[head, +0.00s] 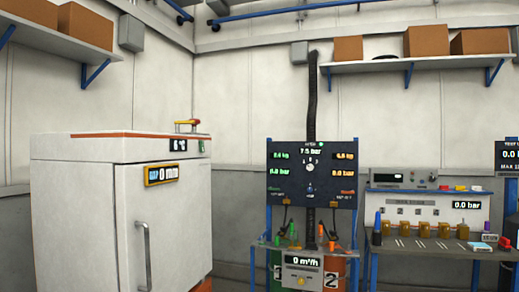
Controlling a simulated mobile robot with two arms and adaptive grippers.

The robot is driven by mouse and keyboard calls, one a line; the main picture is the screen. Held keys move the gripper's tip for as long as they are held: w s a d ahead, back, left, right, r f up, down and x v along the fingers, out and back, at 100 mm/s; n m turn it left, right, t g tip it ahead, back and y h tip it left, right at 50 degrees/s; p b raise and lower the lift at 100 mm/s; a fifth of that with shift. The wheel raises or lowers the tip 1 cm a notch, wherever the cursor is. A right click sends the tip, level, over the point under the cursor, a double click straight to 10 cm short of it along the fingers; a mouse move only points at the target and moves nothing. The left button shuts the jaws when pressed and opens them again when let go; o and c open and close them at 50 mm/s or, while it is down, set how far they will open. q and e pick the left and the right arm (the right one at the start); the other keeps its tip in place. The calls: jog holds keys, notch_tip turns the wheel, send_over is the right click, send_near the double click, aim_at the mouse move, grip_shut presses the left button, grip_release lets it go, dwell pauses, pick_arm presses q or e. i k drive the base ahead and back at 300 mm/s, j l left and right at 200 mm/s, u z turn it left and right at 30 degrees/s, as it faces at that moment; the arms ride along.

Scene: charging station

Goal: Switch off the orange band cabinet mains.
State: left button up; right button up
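A white cabinet (75,200) with an orange band (105,134) along its upper edge stands at the left. Its door is shut, with a vertical grey handle (143,255). A small dark display (179,146) sits near its top on the right face, with a small green part (201,146) beside it that may be a switch; its position is too small to tell. A yellow-framed display (161,175) reading "0 mm" is on the door. A red and yellow object (187,125) rests on top. Neither of my grippers is in view.
A dark gauge panel (312,175) stands at the centre, above a stand with a "0 m³/h" meter (302,262) and coloured cylinders. A workbench (430,249) with small brass parts is at the right. Shelves (420,63) with cardboard boxes hang high on the walls.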

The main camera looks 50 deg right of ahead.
aim_at(201, 144)
jog(key=z, duration=1.35)
jog(key=u, duration=0.4)
jog(key=i+l+u, duration=0.2)
jog(key=u, duration=0.15)
jog(key=i+l+u, duration=0.15)
jog(key=l+u, duration=0.2)
jog(key=i+l+u, duration=0.1)
jog(key=l+u, duration=0.25)
jog(key=i+l, duration=0.15)
jog(key=l, duration=0.4)
jog(key=i+l+u, duration=0.15)
jog(key=l, duration=1.05)
jog(key=i+l+u, duration=0.15)
jog(key=l, duration=0.4)
jog(key=i+l, duration=0.1)
jog(key=l, duration=0.5)
jog(key=u, duration=0.05)
